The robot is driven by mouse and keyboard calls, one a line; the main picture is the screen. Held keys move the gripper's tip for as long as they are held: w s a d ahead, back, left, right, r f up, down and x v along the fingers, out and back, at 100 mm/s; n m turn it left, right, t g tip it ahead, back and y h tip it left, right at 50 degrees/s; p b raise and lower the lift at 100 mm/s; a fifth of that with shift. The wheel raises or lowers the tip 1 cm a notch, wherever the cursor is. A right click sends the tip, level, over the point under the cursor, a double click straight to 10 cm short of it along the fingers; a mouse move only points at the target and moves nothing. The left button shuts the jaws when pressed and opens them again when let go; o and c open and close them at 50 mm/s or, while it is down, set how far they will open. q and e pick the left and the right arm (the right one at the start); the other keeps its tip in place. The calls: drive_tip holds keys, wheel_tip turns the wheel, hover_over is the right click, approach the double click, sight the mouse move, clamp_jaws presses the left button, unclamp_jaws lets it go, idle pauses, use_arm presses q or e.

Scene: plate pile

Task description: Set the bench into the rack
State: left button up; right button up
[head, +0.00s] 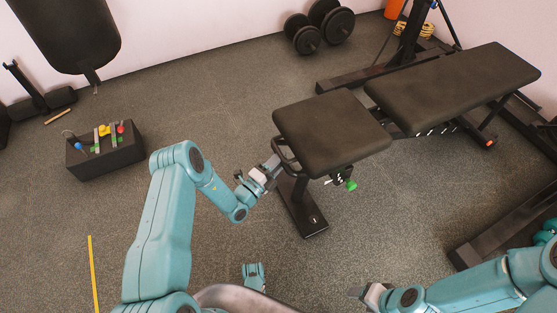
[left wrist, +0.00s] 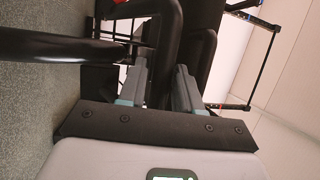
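The bench (head: 450,88) has dark padded sections, with its seat pad (head: 330,130) at the near left end and a foot below it. My left gripper (head: 272,168) is at the black handle (head: 285,152) on the seat end. In the left wrist view, its two grey fingers (left wrist: 160,90) stand on either side of a black bar that fills the gap between them. My right gripper (head: 362,292) is low at the front, away from the bench; its fingers are too small to tell. The rack shows an upright (head: 415,28) behind the bench and a base rail (head: 485,228) at the right.
A black box of small coloured items (head: 105,155) stands on the floor at left. A punching bag (head: 68,35) hangs at upper left. Dumbbells (head: 320,27) lie by the wall. A yellow floor line (head: 93,275) is at lower left.

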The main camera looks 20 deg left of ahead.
use_arm(q)
drive_tip(key=shift+a, duration=0.1)
drive_tip(key=p+v, duration=0.3)
drive_tip(key=v, duration=1.3)
drive_tip(key=shift+s+p, duration=0.2)
drive_tip(key=shift+p, duration=0.2)
